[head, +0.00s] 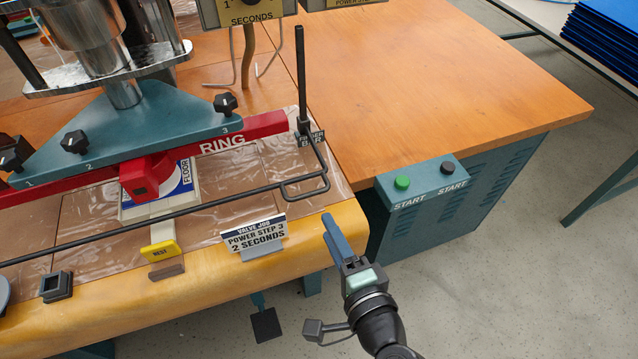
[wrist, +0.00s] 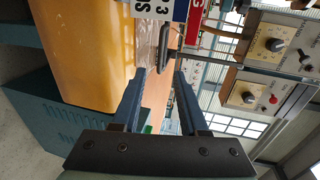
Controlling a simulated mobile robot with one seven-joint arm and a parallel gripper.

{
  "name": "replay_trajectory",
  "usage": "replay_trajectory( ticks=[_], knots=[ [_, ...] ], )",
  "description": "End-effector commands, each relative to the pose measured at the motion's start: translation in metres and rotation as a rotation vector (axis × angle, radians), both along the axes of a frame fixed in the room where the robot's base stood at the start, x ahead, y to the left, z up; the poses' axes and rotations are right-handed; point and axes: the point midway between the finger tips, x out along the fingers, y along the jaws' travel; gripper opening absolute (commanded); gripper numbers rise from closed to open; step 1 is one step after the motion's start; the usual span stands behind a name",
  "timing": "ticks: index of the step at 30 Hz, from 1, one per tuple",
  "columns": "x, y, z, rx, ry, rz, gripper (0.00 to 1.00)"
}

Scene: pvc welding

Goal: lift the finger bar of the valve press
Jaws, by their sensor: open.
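The finger bar (head: 190,211) is a thin black rod across the front of the valve press, low over the plastic-covered table, with a bent loop at its right end. In the wrist view its loop end (wrist: 164,48) shows just beyond my fingertips, roughly between them. My gripper (head: 330,226) is in front of the table's rounded front edge, below and right of the loop. In the wrist view my gripper (wrist: 159,77) is open, with nothing between its fingers.
The press has a teal plate (head: 130,128) and a red "RING" bar (head: 265,126). A "VALVE JIG" sign (head: 254,236) stands at the table edge, left of my gripper. A START button box (head: 422,184) is on the right. The wooden table top (head: 430,70) behind is clear.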

Motion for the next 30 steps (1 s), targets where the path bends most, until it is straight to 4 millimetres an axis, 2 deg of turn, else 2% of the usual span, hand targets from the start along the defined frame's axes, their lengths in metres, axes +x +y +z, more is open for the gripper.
replay_trajectory(
  ticks=[9, 15, 21, 29, 30],
  knots=[
    [0.063, 0.021, -0.013, -0.004, -0.003, 0.003, 0.43],
    [0.092, 0.03, -0.02, -0.005, -0.004, 0.002, 0.43],
    [0.103, 0.034, -0.022, -0.005, -0.003, 0.0, 0.43],
    [0.104, 0.034, -0.022, -0.005, -0.003, 0.0, 0.43],
    [0.104, 0.034, -0.022, -0.005, -0.003, 0.0, 0.38]
  ],
)
